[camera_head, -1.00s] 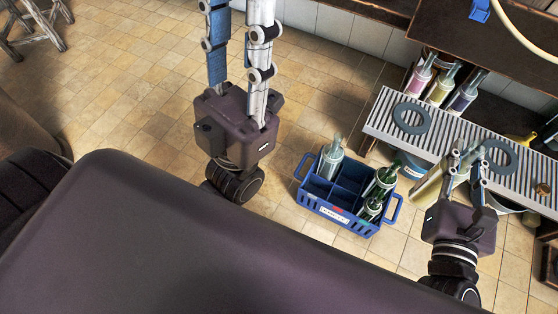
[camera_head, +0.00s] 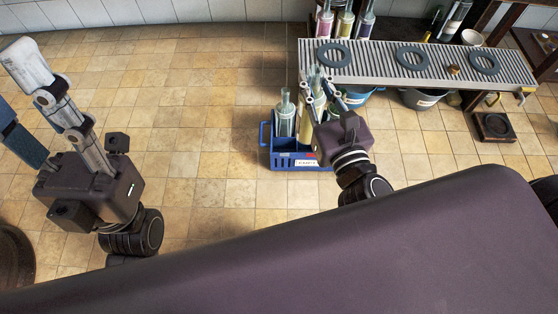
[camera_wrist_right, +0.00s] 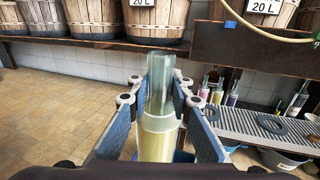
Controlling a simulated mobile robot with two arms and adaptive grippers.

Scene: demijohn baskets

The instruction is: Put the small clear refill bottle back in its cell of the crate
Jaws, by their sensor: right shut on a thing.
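My right gripper (camera_head: 322,92) is shut on the small clear refill bottle (camera_wrist_right: 160,98), which stands about upright between the blue finger pads in the right wrist view. Its upper part is clear and pale green; its lower part looks yellowish. In the head view the gripper and bottle overlap the blue crate (camera_head: 282,161), so I cannot tell how high the bottle is above it. Another clear bottle (camera_head: 285,117) stands in the crate's left side. The crate's right cells are largely hidden by my gripper. My left gripper (camera_head: 22,100) is open and empty at far left.
A slatted bench (camera_head: 380,68) with several grey rings (camera_head: 412,58) stands behind and right of the crate. Bottles with coloured contents (camera_head: 345,24) stand behind it, and buckets (camera_head: 420,98) below. The tiled floor left of the crate is clear.

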